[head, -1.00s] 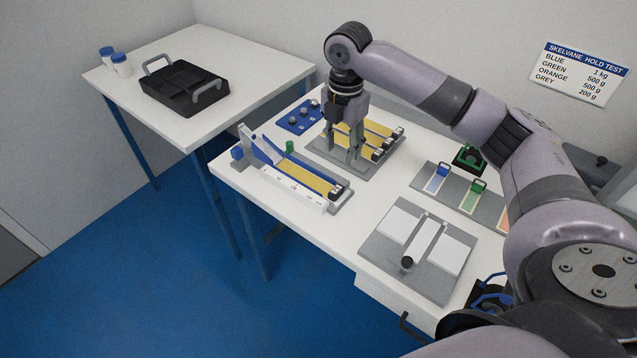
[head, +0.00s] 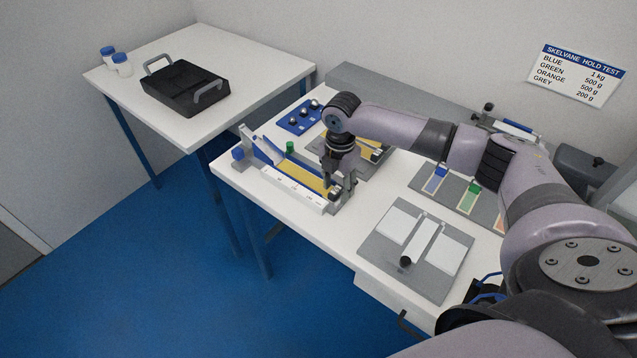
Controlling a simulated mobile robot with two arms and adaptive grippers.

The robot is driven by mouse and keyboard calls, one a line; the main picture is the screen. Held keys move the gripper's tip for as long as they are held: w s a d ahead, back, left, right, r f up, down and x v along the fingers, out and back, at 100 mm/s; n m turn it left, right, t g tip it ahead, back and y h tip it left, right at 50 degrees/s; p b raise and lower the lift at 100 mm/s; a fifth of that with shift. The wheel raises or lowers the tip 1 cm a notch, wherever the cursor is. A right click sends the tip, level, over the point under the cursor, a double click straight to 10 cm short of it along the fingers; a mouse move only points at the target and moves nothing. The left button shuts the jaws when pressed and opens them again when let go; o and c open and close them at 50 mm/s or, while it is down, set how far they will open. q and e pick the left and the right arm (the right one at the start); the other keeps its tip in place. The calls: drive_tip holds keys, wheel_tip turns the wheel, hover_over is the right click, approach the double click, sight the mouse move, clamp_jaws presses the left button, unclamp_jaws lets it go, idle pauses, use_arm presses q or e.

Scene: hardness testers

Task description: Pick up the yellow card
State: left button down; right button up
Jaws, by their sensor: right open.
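A long yellow strip (head: 297,181) lies in a blue and white tester (head: 268,151) at the table's left front edge; it appears to be the yellow card. My right gripper (head: 341,193) points down at the tester's right end, its open fingers around or just over the dark end there. I cannot tell whether they touch it. More yellow strips (head: 366,141) lie on a grey rack behind, partly hidden by my right arm. My left gripper is not in view.
A grey board with white pads (head: 447,253) lies at the front right. A grey plate with coloured pieces (head: 463,191) lies behind it. A blue block with knobs (head: 299,117) stands at the back left. A side table holds a black tray (head: 180,91).

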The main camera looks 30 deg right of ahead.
clamp_jaws()
idle(0.5)
